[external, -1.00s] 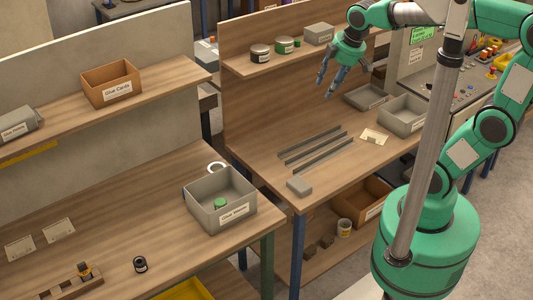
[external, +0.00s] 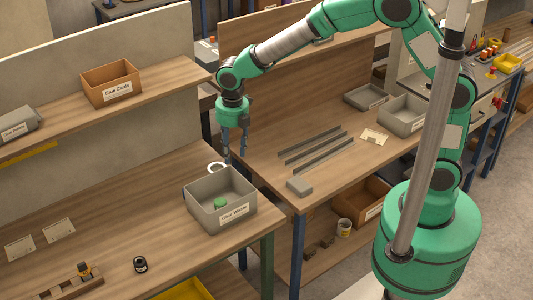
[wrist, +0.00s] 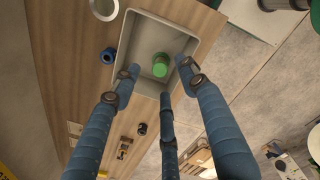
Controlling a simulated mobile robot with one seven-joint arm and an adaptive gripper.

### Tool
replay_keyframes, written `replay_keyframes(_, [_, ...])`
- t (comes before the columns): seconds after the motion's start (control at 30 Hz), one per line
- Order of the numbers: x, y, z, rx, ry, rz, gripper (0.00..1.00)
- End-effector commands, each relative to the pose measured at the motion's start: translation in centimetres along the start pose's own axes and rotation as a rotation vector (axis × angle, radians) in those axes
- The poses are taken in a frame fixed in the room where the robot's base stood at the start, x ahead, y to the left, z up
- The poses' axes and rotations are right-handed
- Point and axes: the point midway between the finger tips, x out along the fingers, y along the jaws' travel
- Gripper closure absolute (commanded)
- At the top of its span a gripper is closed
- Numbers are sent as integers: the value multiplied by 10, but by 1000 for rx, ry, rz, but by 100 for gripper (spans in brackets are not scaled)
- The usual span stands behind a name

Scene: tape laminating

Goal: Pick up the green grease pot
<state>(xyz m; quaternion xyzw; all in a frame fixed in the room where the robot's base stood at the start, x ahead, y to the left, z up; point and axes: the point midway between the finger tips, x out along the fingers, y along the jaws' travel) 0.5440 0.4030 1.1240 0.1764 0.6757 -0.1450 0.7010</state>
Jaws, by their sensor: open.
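A green pot (external: 220,203) stands inside a grey open bin (external: 237,216) with a white label, on the left bench. In the wrist view the green pot (wrist: 160,64) shows within the grey bin (wrist: 137,84), between my finger ends in the picture. My gripper (external: 236,153) points down above and behind the bin, clear of the pot. Its three blue fingers also show in the wrist view (wrist: 160,80), spread open with nothing between them.
A white ring (external: 217,167) lies behind the bin. A dark spool (external: 140,264) and a wooden holder (external: 80,283) lie nearer the front. An orange box (external: 111,88) stands on the shelf above. The bench left of the bin is mostly clear.

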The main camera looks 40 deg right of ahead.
Motion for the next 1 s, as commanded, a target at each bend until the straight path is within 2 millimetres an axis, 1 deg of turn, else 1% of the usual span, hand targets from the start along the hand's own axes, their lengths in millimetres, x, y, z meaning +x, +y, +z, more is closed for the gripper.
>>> replay_keyframes(0.03, [16, 12, -11, -78, 8, -14, 57])
replay_keyframes(0.1, [32, 25, -22, -172, 17, -26, 57])
replay_keyframes(0.2, [50, 38, -34, -276, 26, -37, 57])
replay_keyframes(0.3, [60, 44, -42, -337, 32, -44, 57])
replay_keyframes(0.4, [65, 47, -45, -362, 34, -47, 57])
replay_keyframes(0.77, [66, 47, -45, -365, 34, -47, 57])
replay_keyframes(0.87, [70, 47, -45, -364, 34, -47, 57])
replay_keyframes(1.0, [84, 46, -45, -364, 35, -48, 57])
